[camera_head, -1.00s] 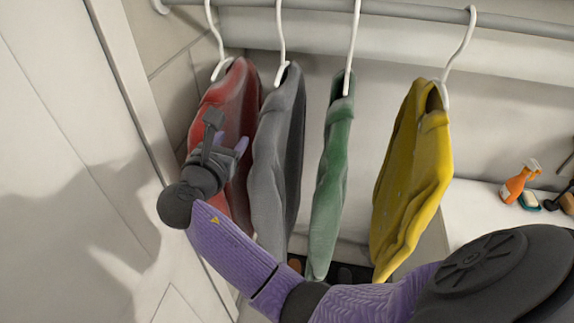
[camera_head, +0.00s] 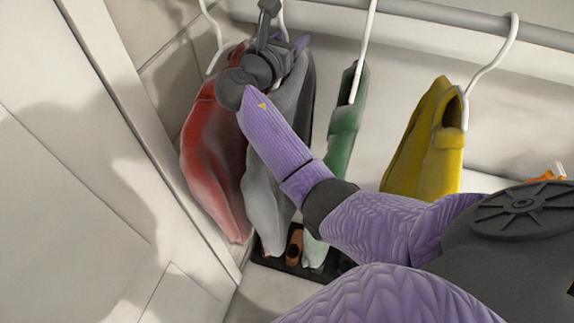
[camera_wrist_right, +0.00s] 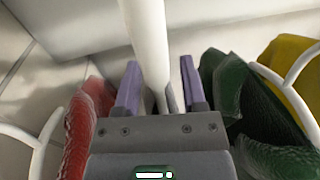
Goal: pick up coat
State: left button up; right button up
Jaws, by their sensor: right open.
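Several coats hang in a row on white hangers: a red coat (camera_head: 213,150) at the left, a grey coat (camera_head: 262,205), a green coat (camera_head: 343,130) and a yellow coat (camera_head: 425,155). My right gripper (camera_head: 292,42) is at the top of the grey coat, beside its hanger. In the right wrist view the purple fingers (camera_wrist_right: 160,80) stand apart, with a white hanger stem (camera_wrist_right: 147,40) running between them; contact cannot be told. There the red coat (camera_wrist_right: 85,130) is to the left, the green coat (camera_wrist_right: 235,90) to the right. My left gripper is not in view.
A grey rail (camera_head: 440,18) carries the hangers. A white panel (camera_head: 70,150) stands close at the left. A black tray (camera_head: 268,260) with shoes lies on the floor below the coats. An orange item (camera_head: 548,174) shows at the right edge.

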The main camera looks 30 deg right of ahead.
jog(key=shift+c, duration=0.3)
grip_shut()
jog(key=shift+r, duration=0.1)
dwell(1.1)
